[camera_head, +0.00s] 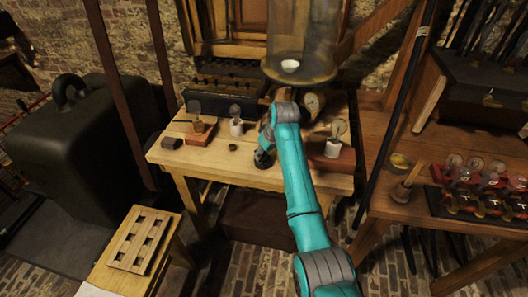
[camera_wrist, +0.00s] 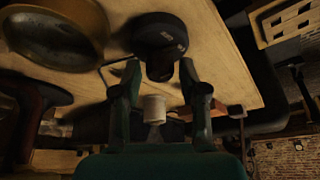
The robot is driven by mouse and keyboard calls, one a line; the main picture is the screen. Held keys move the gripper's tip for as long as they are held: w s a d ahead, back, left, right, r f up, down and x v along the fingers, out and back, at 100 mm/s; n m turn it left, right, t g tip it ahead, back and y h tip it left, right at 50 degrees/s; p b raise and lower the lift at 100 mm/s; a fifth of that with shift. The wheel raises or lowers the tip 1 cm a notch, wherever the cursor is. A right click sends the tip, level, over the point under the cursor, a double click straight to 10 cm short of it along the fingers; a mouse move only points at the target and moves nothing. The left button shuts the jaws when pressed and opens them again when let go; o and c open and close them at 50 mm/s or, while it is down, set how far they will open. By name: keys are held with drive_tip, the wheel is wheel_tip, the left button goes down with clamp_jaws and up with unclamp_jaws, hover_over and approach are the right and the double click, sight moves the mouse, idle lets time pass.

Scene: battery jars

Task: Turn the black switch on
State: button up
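In the wrist view a round black switch (camera_wrist: 160,32) with small pale markings sits on the wooden table, with a black part (camera_wrist: 160,70) sticking out towards me. My gripper (camera_wrist: 160,76) is open. Its two fingers stand on either side of that part, apparently with small gaps. In the head view my gripper (camera_head: 264,152) is low over the middle of the table, at the end of my teal arm. The switch is hard to tell apart from the dark gripper there. I cannot read which way the switch is set.
A brass-rimmed gauge (camera_head: 313,104) stands right of my gripper and shows in the wrist view (camera_wrist: 55,36). A white piece on a reddish block (camera_head: 333,150) stands to the right. A glass dome (camera_head: 300,40) rises behind.

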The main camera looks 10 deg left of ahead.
clamp_jaws()
drive_tip(key=shift+m, duration=0.3)
drive_tip(key=shift+s+a+m+t+h, duration=0.1)
drive_tip(key=shift+m+t+h, duration=0.3)
drive_tip(key=shift+m, duration=0.8)
drive_tip(key=shift+m+t+h, duration=0.3)
drive_tip(key=shift+m+h, duration=0.6)
drive_tip(key=shift+m, duration=1.3)
drive_tip(key=shift+o, duration=2.4)
unclamp_jaws()
